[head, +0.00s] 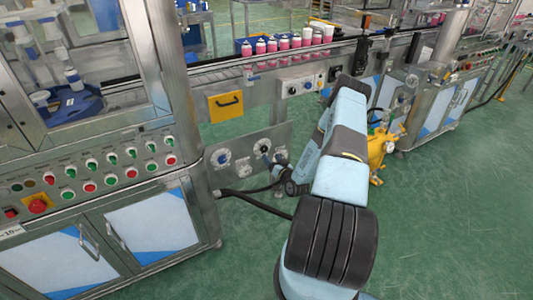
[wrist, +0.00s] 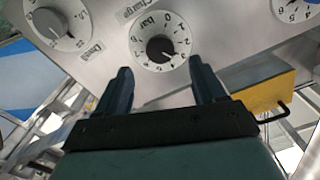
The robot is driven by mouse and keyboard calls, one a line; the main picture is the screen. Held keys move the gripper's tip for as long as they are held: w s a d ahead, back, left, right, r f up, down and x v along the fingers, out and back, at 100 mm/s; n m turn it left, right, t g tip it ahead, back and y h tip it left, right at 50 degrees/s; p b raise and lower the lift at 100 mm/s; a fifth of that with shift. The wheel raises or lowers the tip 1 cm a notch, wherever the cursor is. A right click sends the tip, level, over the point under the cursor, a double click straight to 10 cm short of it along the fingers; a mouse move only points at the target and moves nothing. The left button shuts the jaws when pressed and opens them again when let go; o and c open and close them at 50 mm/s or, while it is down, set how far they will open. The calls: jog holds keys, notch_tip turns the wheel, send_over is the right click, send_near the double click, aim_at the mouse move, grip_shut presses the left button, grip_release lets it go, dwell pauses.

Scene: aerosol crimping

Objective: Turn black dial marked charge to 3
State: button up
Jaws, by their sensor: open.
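The black charge dial (wrist: 160,47) sits at the centre of a round white scale on a grey panel, beside the labels "Charge" and "bar". The scale shows rotated in the wrist view, and I cannot read for certain which number the pointer marks. My gripper (wrist: 160,65) is open and empty, its two fingers apart below the dial in the picture, one toward each side. No contact with the dial shows. In the head view my gripper (head: 272,160) is at the low panel, close to the middle dial (head: 263,146), partly covering the panel.
A grey dial (wrist: 65,28), near the label "Dwell", is left of the charge dial, and another dial (wrist: 295,8) is at the top right. A yellow panel with a black handle (head: 227,105) is above the dials. A black hose (head: 250,202) runs below.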

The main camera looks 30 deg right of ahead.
aim_at(265, 150)
jog(key=shift+w+a, duration=0.1)
jog(key=shift+w, duration=2.95)
jog(key=shift+c, duration=0.3)
jog(key=c, duration=1)
jog(key=shift+n, duration=0.3)
jog(key=o, duration=1.1)
jog(key=shift+c, duration=0.2)
jog(key=shift+s, duration=0.15)
jog(key=s, duration=1.3)
jog(key=shift+s+d, duration=0.25)
jog(key=shift+s, duration=0.05)
jog(key=shift+f, duration=0.1)
